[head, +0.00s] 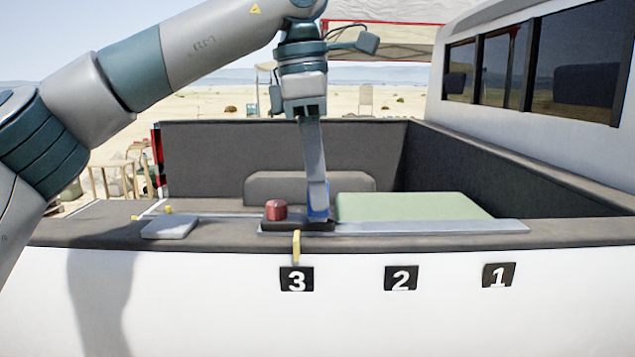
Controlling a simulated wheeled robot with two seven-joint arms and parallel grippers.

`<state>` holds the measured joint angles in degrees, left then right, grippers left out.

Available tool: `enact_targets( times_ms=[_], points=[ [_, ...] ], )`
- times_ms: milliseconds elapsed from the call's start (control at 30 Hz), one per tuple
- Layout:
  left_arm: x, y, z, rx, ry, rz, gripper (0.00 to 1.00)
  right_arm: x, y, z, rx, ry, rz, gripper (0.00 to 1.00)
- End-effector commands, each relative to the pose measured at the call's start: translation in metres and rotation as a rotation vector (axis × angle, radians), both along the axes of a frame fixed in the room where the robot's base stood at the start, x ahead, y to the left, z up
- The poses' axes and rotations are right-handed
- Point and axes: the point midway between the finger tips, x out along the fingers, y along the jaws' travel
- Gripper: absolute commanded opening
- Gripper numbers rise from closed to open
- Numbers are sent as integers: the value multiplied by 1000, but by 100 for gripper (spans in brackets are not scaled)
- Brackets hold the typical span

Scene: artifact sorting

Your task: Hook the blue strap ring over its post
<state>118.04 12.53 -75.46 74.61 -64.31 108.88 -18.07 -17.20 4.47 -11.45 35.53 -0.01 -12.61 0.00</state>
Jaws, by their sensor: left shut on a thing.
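My left gripper (318,209) reaches straight down from above to the truck bed's near edge. Its long fingers are shut on a small blue thing (320,214), which looks like part of the blue strap ring. The fingers hide much of it, so its full shape cannot be made out. It is just above or touching the right end of a low black base (290,226); I cannot tell which. I cannot make out a post under it. My right gripper is out of view.
A red block-like piece (276,209) stands on the base's left end. A yellow strap (297,248) hangs over the white side above label 3 (297,279). A grey plate (170,227) lies left. A green box (410,206) is behind the grey rail (460,227).

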Motion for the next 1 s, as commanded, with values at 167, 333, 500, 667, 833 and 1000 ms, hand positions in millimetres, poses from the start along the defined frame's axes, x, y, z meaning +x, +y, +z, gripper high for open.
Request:
enact_targets(
  times_ms=[167,333,500,667,833,1000],
  points=[
    [0,0,0,0,0,0,25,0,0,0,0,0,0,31],
    [0,0,0,-1,-1,1,32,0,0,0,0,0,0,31],
    [1,0,1,-1,-2,1,32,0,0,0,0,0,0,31],
    [1,0,1,-2,-3,2,32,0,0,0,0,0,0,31],
    [1,0,1,-2,-3,2,32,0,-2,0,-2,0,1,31],
    [1,0,3,-3,-4,3,32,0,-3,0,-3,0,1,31]
  ],
)
